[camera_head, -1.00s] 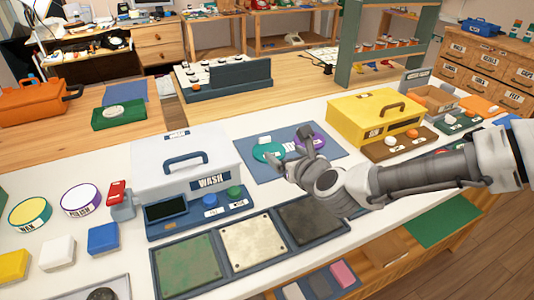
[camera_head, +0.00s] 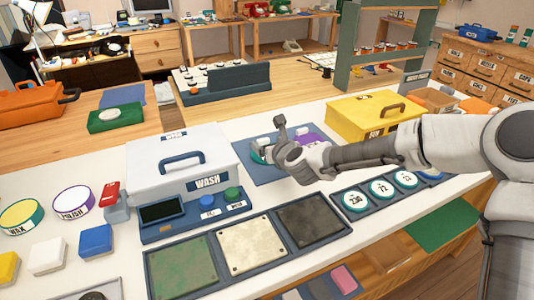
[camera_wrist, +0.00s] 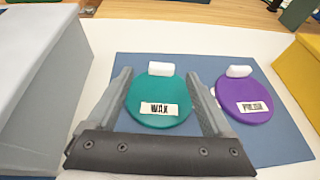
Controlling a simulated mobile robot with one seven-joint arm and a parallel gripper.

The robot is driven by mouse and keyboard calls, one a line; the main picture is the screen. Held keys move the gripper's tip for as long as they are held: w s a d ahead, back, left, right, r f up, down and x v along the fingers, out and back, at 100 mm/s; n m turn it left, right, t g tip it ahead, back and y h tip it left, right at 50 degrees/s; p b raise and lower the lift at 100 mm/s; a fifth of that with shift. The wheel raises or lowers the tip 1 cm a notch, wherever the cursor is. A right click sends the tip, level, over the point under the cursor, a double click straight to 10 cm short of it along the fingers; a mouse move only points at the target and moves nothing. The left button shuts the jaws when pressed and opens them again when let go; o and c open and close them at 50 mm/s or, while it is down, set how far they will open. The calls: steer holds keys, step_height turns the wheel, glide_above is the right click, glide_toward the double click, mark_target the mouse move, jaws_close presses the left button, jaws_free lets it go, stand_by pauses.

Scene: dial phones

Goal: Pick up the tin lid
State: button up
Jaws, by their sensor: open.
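A round teal lid (camera_wrist: 157,101) with a white knob and a WAX label lies on a blue mat (camera_wrist: 140,64). A purple lid (camera_wrist: 245,97) with a white knob and a POLISH label lies to its right. In the head view the purple lid (camera_head: 313,138) shows behind my gripper, and the teal lid is mostly hidden by it. My gripper (camera_wrist: 160,76) is open and empty, with one finger on each side of the teal lid in the wrist view. I cannot tell how high the fingers are above the mat.
A white WASH box (camera_head: 182,160) stands left of the mat and a yellow box (camera_head: 372,118) right of it. Dark-framed panels (camera_head: 248,243) and round dials (camera_head: 381,189) lie in front. A wax tin (camera_head: 22,216) and a polish tin (camera_head: 73,202) stand at the left.

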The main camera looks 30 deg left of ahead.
mark_target(264, 140)
steer(key=x, duration=0.4)
steer(key=shift+f+b, duration=0.1)
steer(key=shift+b, duration=0.2)
steer(key=shift+d, duration=0.1)
jaws_close()
